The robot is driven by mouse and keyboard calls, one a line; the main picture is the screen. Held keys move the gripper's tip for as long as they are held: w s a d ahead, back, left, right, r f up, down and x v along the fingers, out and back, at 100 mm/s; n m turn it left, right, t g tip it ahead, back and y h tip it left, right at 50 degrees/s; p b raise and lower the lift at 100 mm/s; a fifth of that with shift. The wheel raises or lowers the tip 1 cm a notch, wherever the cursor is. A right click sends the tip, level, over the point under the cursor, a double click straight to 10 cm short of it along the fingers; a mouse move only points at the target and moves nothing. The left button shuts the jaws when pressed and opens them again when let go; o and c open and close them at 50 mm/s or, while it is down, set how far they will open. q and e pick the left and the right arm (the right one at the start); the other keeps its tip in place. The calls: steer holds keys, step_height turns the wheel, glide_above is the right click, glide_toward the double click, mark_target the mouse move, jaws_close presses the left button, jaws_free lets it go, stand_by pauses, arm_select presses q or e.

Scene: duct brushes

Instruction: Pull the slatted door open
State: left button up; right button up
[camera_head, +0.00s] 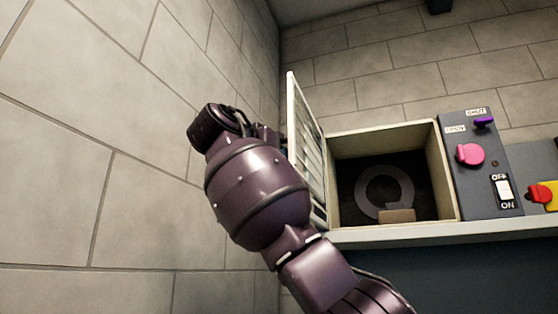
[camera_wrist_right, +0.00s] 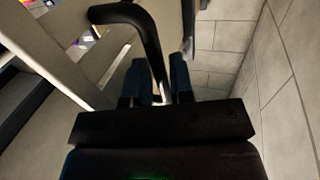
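The slatted door (camera_head: 303,148) is pale and stands swung open at the left side of a box-like duct opening (camera_head: 442,165). It is seen nearly edge-on. Its pale slats (camera_wrist_right: 50,50) also show in the right wrist view. A dark bent handle (camera_wrist_right: 150,38) runs down between the two blue fingers of my right gripper (camera_wrist_right: 160,85), which look closed against it from both sides. In the head view my right arm reaches up to the door's outer face, and the fingers and handle are mostly hidden there. My left gripper is not in view.
Inside the opening are a grey ring (camera_head: 384,172) and a small tan block (camera_head: 397,215). Right of it, a grey panel (camera_head: 480,190) carries a pink knob (camera_head: 470,154), a purple knob (camera_head: 484,122) and a switch (camera_head: 504,190). A block wall (camera_head: 100,150) stands close on the left.

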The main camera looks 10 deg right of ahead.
steer(key=b+v, duration=0.1)
steer(key=v, duration=0.6)
steer(key=shift+b, duration=0.4)
steer(key=shift+s, duration=0.1)
